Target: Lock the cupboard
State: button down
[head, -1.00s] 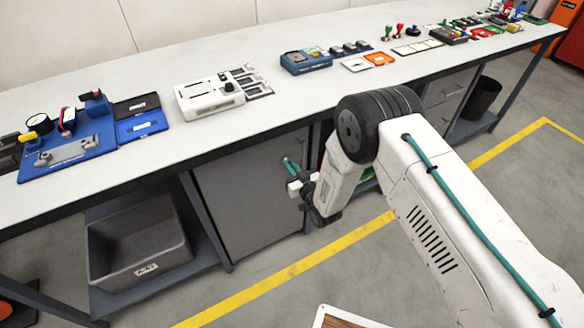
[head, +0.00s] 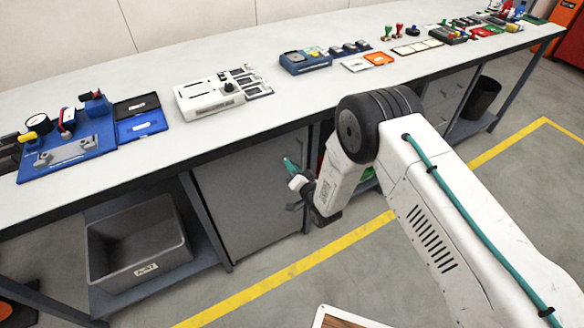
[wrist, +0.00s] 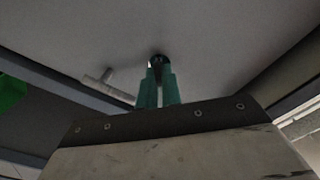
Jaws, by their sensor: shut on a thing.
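The cupboard (head: 245,200) is under the bench, its flat grey door closed. My gripper (head: 289,163) is at the upper right of the door, its green fingertips against the door face. In the wrist view the green fingers (wrist: 158,80) are shut on a small dark piece (wrist: 158,61) at the door, which looks like a key in its lock. The fingers hide most of it, so its angle cannot be told. A pale bar handle (wrist: 98,80) on the door shows left of the fingers, apart from them.
A grey bin (head: 138,245) stands on the low shelf left of the cupboard. The bench top (head: 190,75) above carries several fixtures and trays. A green thing (wrist: 10,92) shows at the left in the wrist view. The floor before the door is clear.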

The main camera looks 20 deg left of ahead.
jog(key=shift+f+m, duration=0.15)
jog(key=shift+m, duration=4.35)
jog(key=c, duration=1.6)
grip_release()
jog(key=v, duration=0.8)
